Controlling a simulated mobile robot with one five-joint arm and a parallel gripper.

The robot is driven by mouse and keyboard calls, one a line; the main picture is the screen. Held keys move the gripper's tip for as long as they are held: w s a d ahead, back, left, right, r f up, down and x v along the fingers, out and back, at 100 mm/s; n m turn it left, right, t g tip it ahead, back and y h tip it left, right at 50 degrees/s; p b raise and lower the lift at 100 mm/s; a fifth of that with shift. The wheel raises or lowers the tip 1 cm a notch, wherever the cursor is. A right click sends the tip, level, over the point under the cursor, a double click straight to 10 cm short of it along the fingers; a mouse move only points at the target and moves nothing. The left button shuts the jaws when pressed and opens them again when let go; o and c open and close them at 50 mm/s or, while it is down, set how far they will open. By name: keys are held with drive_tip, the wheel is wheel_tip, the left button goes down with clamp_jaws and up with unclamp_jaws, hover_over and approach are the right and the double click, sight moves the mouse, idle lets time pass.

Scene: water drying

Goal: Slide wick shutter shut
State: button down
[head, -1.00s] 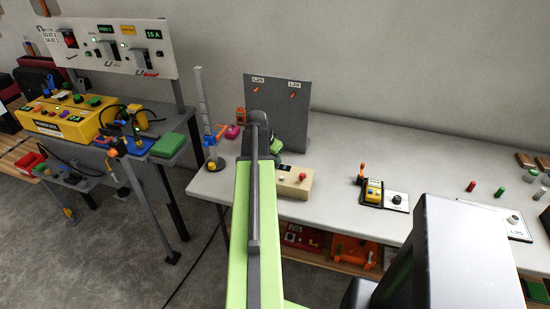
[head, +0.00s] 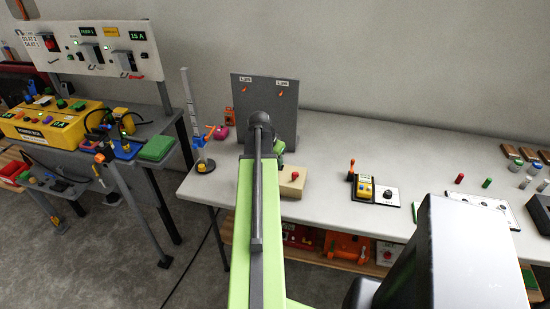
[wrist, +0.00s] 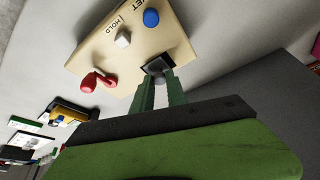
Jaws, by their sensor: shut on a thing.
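In the head view the beige box (head: 291,184) stands at the bench's front edge, partly behind my arm. My gripper (wrist: 160,76) has its green fingers close together at the box's right part, shut on a small dark tab (wrist: 158,65). I cannot tell for sure that this tab is the wick shutter.
A grey upright board (head: 266,100) stands behind the box. A graduated column (head: 193,120) is to the left, near a pink item (head: 221,132). A yellow and black device (head: 364,187) stands to the right, with clear bench between it and the box.

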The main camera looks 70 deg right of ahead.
drive_tip(key=c, duration=1.3)
unclamp_jaws()
drive_tip(key=shift+w, duration=0.1)
drive_tip(key=shift+c, duration=0.2)
drive_tip(key=shift+w+a, duration=0.1)
drive_tip(key=shift+w, duration=0.05)
drive_tip(key=shift+r, duration=0.1)
drive_tip(key=p+v, duration=1.6)
drive_tip(key=v, duration=0.1)
drive_tip(key=shift+a, duration=0.15)
